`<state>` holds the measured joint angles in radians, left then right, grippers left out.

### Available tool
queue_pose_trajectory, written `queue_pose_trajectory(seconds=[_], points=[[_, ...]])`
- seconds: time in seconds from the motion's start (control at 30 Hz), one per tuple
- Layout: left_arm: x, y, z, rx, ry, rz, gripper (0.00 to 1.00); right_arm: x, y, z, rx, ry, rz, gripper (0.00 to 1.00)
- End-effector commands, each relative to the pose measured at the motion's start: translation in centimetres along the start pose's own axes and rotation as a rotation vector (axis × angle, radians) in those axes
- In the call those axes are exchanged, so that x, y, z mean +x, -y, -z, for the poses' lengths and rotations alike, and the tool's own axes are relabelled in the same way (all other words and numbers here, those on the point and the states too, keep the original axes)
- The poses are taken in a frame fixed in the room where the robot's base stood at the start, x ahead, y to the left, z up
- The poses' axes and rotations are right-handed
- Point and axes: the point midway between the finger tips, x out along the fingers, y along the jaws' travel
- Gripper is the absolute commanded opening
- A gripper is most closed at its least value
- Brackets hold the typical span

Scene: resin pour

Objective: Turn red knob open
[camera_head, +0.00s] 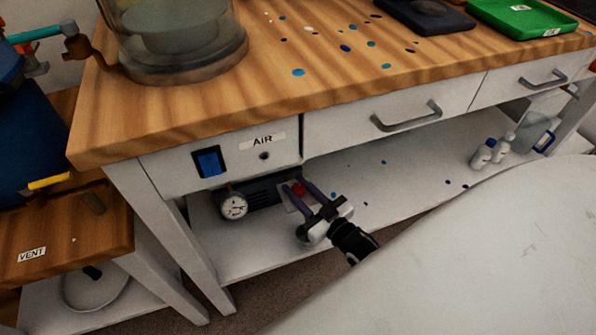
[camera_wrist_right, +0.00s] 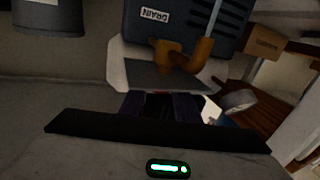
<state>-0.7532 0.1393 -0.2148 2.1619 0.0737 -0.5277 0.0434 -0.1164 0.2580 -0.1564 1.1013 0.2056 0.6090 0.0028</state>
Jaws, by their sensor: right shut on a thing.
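The red knob (camera_head: 299,189) shows as a small red patch under the worktop, beside the pressure gauge and in front of a dark unit on the lower shelf. My right gripper (camera_head: 295,185) reaches it from the front right, with its two purple fingers on either side of the knob, shut on it. The fingers hide part of the knob, so its turn angle cannot be read. My left gripper is not in view.
The pressure gauge (camera_head: 233,205) sits close left of my right gripper. The AIR panel (camera_head: 275,153) and drawer (camera_head: 385,112) are above it. Bottles (camera_head: 483,153) stand at the shelf's right. A DRAIN-labelled dark box (camera_wrist_right: 190,22) with brass fittings shows in the wrist view.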

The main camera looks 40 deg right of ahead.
Motion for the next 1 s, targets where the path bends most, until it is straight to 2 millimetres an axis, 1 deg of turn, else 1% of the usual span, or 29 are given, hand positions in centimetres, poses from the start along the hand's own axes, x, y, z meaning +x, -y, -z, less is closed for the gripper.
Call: queue_pose_trajectory(seconds=[0.2, 0.4, 0.63, 1.0], points=[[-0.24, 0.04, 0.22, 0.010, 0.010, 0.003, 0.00, -0.13, 0.13, -0.11, 0.004, 0.013, -0.138, 0.06], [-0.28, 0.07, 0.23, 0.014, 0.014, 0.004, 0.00, -0.12, 0.08, -0.19, 0.000, 0.018, -0.213, 0.06], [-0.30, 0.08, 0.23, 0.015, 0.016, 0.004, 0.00, -0.10, 0.02, -0.22, -0.003, 0.020, -0.246, 0.06], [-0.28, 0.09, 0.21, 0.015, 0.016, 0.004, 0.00, -0.09, -0.03, -0.21, -0.004, 0.019, -0.249, 0.06]])
